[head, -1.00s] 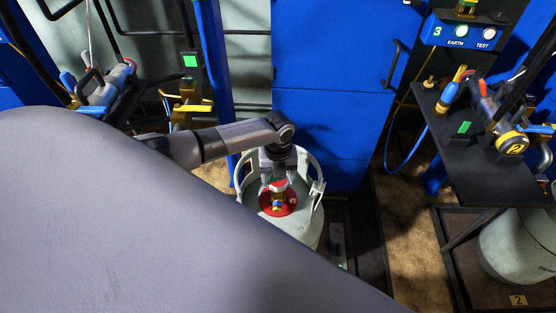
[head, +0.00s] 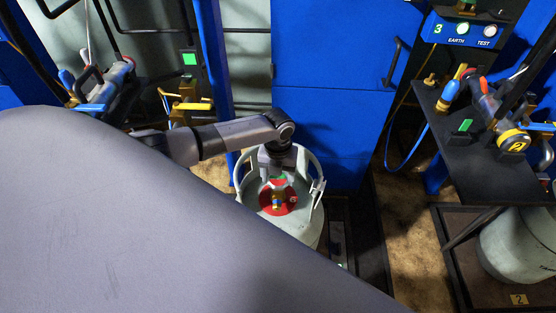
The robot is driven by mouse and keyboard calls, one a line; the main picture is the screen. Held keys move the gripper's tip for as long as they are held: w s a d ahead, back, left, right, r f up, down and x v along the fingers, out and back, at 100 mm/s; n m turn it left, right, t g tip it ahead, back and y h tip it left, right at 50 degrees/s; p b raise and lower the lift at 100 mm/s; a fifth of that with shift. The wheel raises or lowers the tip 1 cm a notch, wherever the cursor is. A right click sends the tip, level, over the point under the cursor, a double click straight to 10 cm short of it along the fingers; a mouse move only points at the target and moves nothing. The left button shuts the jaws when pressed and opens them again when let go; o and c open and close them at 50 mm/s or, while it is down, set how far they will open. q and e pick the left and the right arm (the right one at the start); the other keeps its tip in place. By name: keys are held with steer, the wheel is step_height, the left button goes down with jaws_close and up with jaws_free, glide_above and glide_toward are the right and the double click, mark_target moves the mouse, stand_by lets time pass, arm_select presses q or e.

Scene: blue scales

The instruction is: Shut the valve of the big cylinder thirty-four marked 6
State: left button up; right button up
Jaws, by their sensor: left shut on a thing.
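The big grey cylinder (head: 305,230) stands upright in the middle, with a pale guard ring (head: 316,165) around its top. A red disc (head: 290,207) sits on its top under the brass valve (head: 277,203); a small mark on the disc is too small to read surely. My left gripper (head: 276,180) points down inside the guard ring and is shut on the valve's handwheel, which the fingers mostly hide. My right gripper is not in view.
A blue cabinet (head: 330,110) stands behind the cylinder. At right are a dark shelf (head: 470,180) with hose fittings and another cylinder (head: 520,250) by a plate marked 2. My own grey arm covers the lower left. The guard ring closely surrounds my gripper.

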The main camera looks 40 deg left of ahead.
mark_target(278, 179)
arm_select(q)
steer(key=o, duration=1)
steer(key=shift+o, duration=0.2)
step_height(278, 179, up, 7)
steer(key=shift+f+p, duration=0.2)
steer(key=shift+p, duration=0.6)
steer(key=shift+r, duration=0.3)
steer(key=shift+s+d, duration=0.1)
steer(key=shift+s, duration=0.05)
